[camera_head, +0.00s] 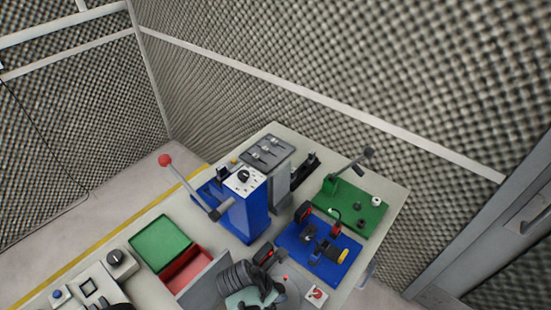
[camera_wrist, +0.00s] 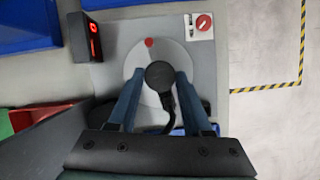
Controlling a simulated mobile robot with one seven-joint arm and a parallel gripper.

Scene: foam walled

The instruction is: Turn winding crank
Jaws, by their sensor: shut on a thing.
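The winding crank's round black knob (camera_wrist: 160,75) stands between the fingers of my gripper (camera_wrist: 160,88) in the wrist view. A dark curved arm runs from the knob down toward the palm. A pale round disc (camera_wrist: 137,62) with a red dot (camera_wrist: 149,43) lies beneath, on a grey base plate (camera_wrist: 170,27). My gripper is shut on the knob, with the fingertips on either side of it. In the head view my gripper (camera_head: 250,297) is at the bottom centre; it hides most of the crank there.
A black box with a red display (camera_wrist: 94,38) and a red rotary switch (camera_wrist: 203,23) stand on the same plate. In the head view, a blue machine with a red-knobbed lever (camera_head: 165,160), a blue board (camera_head: 325,267) and a green board (camera_head: 365,215) stand close by.

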